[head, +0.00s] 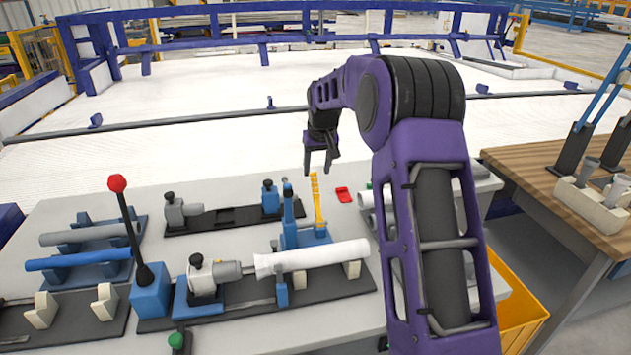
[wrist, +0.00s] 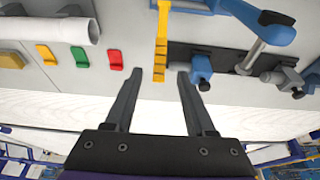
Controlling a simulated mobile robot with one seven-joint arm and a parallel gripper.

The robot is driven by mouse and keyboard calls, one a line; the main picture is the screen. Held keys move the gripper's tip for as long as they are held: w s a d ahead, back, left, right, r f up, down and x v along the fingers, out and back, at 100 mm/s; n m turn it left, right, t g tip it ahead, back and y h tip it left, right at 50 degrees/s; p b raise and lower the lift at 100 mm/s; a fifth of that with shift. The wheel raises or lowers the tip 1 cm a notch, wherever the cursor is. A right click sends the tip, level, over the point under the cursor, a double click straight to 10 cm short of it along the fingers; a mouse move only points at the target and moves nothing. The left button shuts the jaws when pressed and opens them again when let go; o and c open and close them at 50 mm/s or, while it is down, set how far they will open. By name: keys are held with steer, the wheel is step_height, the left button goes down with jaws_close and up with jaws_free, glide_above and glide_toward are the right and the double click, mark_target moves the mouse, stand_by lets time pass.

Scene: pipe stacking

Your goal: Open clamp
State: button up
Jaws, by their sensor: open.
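The clamp has a blue body (head: 291,222) and an upright yellow handle (head: 318,205). It stands on the fixture behind a white pipe (head: 312,256). In the wrist view the yellow handle (wrist: 161,42) lies ahead of my fingertips, roughly in line with the gap between them. The blue part beside it also shows in the wrist view (wrist: 250,30). My gripper (head: 318,171) is open and empty, pointing down close to the top of the yellow handle. I cannot tell whether a finger touches the handle.
A black lever with a red ball (head: 117,184) stands at the left of the fixture. A red piece (head: 343,195) lies right of the handle. A second fixture (head: 225,215) stands behind. A wooden table (head: 545,165) is at the right.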

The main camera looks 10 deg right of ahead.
steer(key=v, duration=0.8)
steer(key=shift+r, duration=0.35)
steer(key=shift+s, duration=0.15)
steer(key=shift+s, duration=0.1)
